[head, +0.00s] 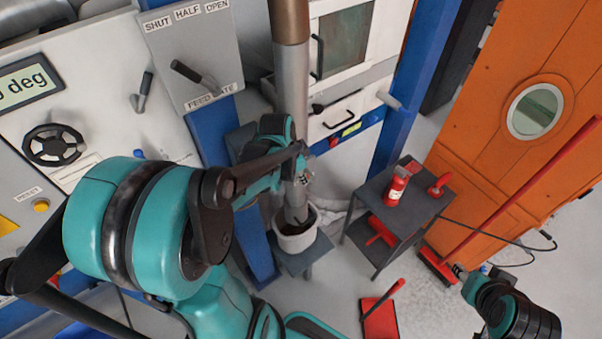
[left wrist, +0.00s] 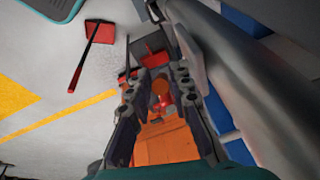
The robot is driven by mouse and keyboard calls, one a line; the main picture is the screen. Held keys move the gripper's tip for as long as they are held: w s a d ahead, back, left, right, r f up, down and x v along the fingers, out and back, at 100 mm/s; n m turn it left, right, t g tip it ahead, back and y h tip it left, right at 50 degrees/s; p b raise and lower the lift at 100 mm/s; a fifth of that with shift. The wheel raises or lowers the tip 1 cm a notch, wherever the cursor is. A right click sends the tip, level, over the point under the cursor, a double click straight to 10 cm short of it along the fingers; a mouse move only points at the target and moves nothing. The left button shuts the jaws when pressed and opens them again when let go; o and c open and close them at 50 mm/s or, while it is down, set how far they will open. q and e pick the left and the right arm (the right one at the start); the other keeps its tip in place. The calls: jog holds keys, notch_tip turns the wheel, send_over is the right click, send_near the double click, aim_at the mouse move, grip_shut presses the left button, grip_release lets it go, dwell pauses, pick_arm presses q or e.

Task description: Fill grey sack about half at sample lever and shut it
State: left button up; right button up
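The grey sack (head: 297,241) stands open on a small stand under the grey spout pipe (head: 291,85). Its rim is pale and its inside looks dark; I cannot tell how full it is. The pipe's lower end reaches down to the sack's mouth. My left gripper (head: 302,168) is beside the lower pipe, above the sack. In the left wrist view its fingers (left wrist: 157,60) are apart with nothing visibly held, and the pipe (left wrist: 235,75) runs close on the right. The sample lever cannot be made out for sure. My right gripper (head: 462,271) is low at the right, its fingers too small to read.
A feed gate lever (head: 195,75) sits on a panel marked SHUT, HALF, OPEN. A dark side table (head: 393,215) with red items stands right of the sack. A red dustpan (head: 381,315) lies on the floor, and a broom leans near the orange door (head: 500,150).

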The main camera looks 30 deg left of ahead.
pick_arm(q)
jog(key=shift+o, duration=0.7)
jog(key=v, duration=1.2)
jog(key=s+d+f+n+t+b, duration=0.2)
jog(key=d+f+n+b, duration=0.1)
jog(key=d+f+b, duration=0.3)
jog(key=s+d+f+n+t+b, duration=0.1)
jog(key=s+d+f+n+b, duration=0.2)
jog(key=d+f+b, duration=0.3)
notch_tip(320, 180, down, 5)
jog(key=shift+r+n+t+y+b, duration=0.1)
jog(key=shift+n+t+y+b, duration=0.25)
jog(key=shift+b, duration=0.55)
jog(key=shift+s+d, duration=0.1)
